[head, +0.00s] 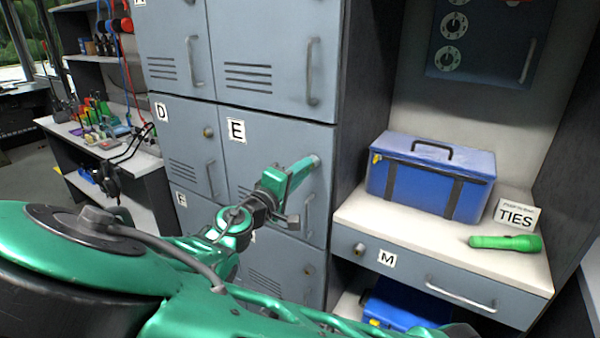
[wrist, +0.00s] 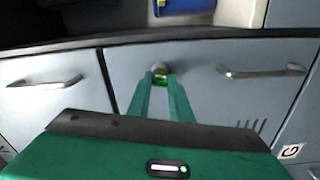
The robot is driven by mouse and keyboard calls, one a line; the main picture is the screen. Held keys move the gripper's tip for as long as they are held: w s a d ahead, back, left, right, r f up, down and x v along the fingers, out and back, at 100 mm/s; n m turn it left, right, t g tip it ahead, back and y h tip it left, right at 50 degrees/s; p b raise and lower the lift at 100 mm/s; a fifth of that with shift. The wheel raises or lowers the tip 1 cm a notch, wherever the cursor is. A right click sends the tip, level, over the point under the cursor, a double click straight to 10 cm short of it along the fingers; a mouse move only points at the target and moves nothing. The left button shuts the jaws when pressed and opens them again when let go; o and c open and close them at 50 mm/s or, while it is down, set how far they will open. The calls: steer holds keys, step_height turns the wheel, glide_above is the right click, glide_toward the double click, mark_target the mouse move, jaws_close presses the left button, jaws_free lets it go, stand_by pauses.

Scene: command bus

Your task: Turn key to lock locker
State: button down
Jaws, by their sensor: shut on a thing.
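Locker E (head: 262,160) is a grey-blue door with a white E label, and it looks shut. My gripper (head: 314,161) is at the upper right of this door, above its handle (head: 308,214). In the wrist view, the green fingers (wrist: 161,84) are closed together on a small yellowish key (wrist: 161,79). The key is at a round metal lock (wrist: 158,66) in the door, near its edge. The fingers hide most of the key, so its turn angle cannot be told. In the head view my gripper covers the lock and key.
Neighbouring lockers surround it, including D (head: 185,140). Right of the lockers, a shelf (head: 372,219) over drawer M (head: 410,275) holds a blue case (head: 420,190), a TIES box (head: 515,215) and a green flashlight (head: 505,242). A blue bin (head: 395,308) is underneath.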

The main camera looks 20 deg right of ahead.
steer(key=shift+n, duration=0.7)
